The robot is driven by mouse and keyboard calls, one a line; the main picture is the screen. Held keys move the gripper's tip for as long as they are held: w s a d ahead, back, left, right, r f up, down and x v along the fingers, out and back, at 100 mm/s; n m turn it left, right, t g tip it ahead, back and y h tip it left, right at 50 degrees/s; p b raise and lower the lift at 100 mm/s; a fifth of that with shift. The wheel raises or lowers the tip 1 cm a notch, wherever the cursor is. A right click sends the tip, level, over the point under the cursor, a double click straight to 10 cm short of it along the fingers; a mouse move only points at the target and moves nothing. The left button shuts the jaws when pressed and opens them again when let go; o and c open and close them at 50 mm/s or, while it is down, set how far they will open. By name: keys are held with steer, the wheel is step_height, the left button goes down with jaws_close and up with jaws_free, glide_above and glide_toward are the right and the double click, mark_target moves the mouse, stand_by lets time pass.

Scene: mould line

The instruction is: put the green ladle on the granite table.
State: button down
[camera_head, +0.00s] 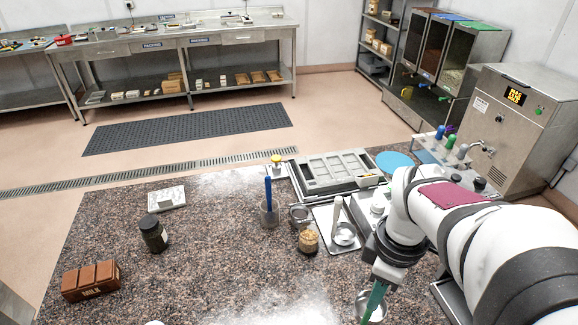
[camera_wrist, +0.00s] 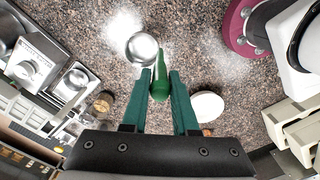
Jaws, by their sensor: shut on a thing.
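The green ladle has a green handle (camera_wrist: 161,82) and a round steel bowl (camera_wrist: 142,50). In the wrist view, my gripper (camera_wrist: 161,74) is shut on the handle between its two teal fingers, with the bowl just beyond the fingertips. In the head view, my gripper (camera_head: 376,296) is at the lower right and the ladle's bowl (camera_head: 368,309) shows beside it. The granite table (camera_head: 205,255), speckled brown and grey, lies beneath the ladle. I cannot tell whether the bowl touches the table or hangs above it.
A dark jar (camera_head: 153,235), a brown mould block (camera_head: 91,281) and a scale (camera_head: 166,198) stand on the left. A cup with a blue tool (camera_head: 269,210), a jar of nuts (camera_head: 308,241) and a grey tray (camera_head: 338,170) stand farther right.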

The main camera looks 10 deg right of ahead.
steer(key=w+a+r+m, duration=0.8)
steer(key=w+a+m, duration=0.1)
steer(key=w+a, duration=0.3)
steer(key=s+d+f, duration=0.3)
steer(key=s+d, duration=0.4)
steer(key=s+d+f, duration=0.2)
steer(key=s+d, duration=0.5)
steer(key=s, duration=0.1)
steer(key=w+a+f, duration=0.7)
steer(key=a+f, duration=0.1)
steer(key=f, duration=0.3)
steer(key=shift+w+a+f, duration=0.2)
steer(key=shift+w+a, duration=0.1)
steer(key=shift+w, duration=0.05)
steer(key=shift+f, duration=0.15)
